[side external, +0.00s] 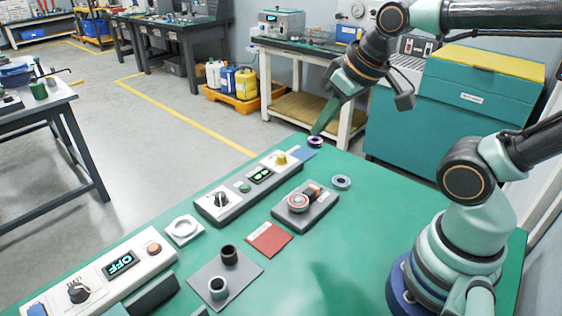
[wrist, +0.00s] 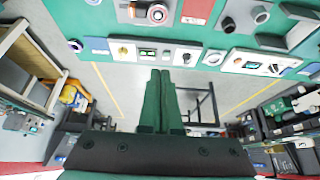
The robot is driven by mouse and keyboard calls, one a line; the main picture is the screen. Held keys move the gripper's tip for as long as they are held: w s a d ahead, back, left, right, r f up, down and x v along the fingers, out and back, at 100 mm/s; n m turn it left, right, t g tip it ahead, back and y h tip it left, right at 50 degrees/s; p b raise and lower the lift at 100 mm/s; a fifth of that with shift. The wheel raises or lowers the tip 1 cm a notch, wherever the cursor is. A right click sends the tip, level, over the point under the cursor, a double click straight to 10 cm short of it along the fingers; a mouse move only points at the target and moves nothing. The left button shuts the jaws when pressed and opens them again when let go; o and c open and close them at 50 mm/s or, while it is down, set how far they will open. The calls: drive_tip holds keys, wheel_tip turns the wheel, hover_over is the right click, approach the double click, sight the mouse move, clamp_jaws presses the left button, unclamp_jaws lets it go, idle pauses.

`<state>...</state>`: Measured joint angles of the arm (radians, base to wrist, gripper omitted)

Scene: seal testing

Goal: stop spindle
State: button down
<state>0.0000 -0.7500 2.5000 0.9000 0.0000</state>
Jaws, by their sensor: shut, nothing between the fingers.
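The spindle is probably the round red-and-white part (side external: 298,203) on a grey block; it also shows at the top of the wrist view (wrist: 157,13). A control box (side external: 250,185) beside it carries a black knob (side external: 221,199), a green button (side external: 244,187), a lit green display (side external: 261,176) and a yellow knob (side external: 281,159). These also show in the wrist view, with the yellow knob (wrist: 124,50) at left. My gripper (side external: 318,131) is shut and empty, raised near the table's far end. In the wrist view its fingertips (wrist: 160,72) appear against the floor, clear of the box.
A second box (side external: 105,274) has a display reading OFF (side external: 118,264), a black knob and an orange button. A dark ring (side external: 314,141), a blue-grey ring (side external: 341,182), a red pad (side external: 268,239) and a grey plate (side external: 250,266) with two cylinders lie on the green table.

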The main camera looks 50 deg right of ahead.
drive_tip(key=shift+w, duration=0.1)
drive_tip(key=m+t, duration=0.4)
drive_tip(key=m, duration=0.4)
hover_over(245, 187)
drive_tip(key=s, duration=0.1)
wheel_tip(245, 187, down, 12)
drive_tip(key=shift+r+y, duration=0.15)
drive_tip(key=shift+y, duration=0.15)
drive_tip(key=shift+f, duration=4.4)
drive_tip(key=shift+f, duration=0.4)
